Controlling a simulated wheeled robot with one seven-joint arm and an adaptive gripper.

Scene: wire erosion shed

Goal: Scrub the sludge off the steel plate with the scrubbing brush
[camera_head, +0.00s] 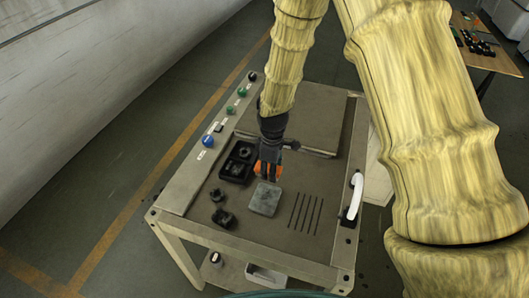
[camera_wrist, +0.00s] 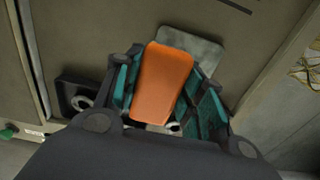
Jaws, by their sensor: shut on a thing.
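The steel plate (camera_head: 264,199) is a small grey square with rounded corners, lying flat on the cart top. Faint mottling shows on it, but I cannot tell how much sludge is there. My gripper (camera_head: 268,168) points down just behind the plate in the head view. It is shut on an orange block-like thing, which I take for the scrubbing brush (camera_wrist: 162,82). The brush covers part of the plate (camera_wrist: 196,45) in the wrist view. Its bristles are hidden, and I cannot tell whether it touches the plate.
A black tray (camera_head: 226,171) with round parts sits left of my gripper. Loose dark parts (camera_head: 222,217) lie left of the plate, several thin rods (camera_head: 305,212) right. A raised slab (camera_head: 310,118) lies behind. Knobs (camera_head: 208,141) line the left edge; a white handle (camera_head: 353,196) is at right.

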